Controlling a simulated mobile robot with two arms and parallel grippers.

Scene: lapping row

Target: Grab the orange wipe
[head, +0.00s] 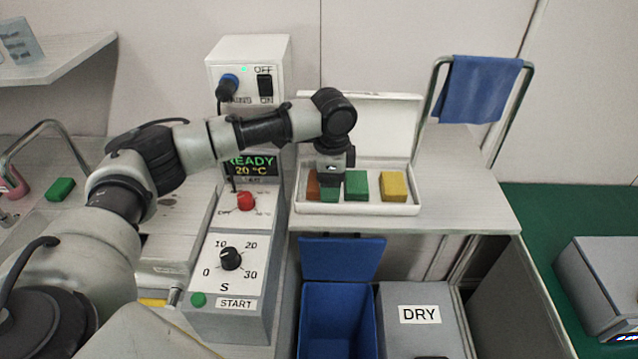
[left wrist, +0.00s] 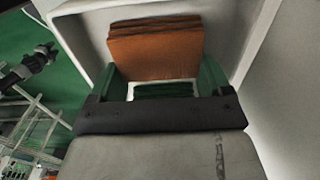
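The orange wipe (head: 312,186) is at the left end of a white open box (head: 370,208), partly hidden by my left gripper. In the left wrist view the orange wipe (left wrist: 155,50) shows as a layered stack just ahead of the fingers. My left gripper (head: 331,192) points down into the box, right of the orange wipe. In the wrist view its two green fingers (left wrist: 160,78) stand apart, with nothing visibly clamped between them. A green wipe (head: 356,186) and a yellow wipe (head: 394,187) lie to the right. My right gripper is out of view.
The box's raised lid (head: 385,125) stands behind the wipes. A control unit (head: 230,265) with knobs is to the left. A blue bin (head: 340,315) and a grey DRY box (head: 420,300) are in front below. A blue cloth (head: 478,88) hangs on a rail at right.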

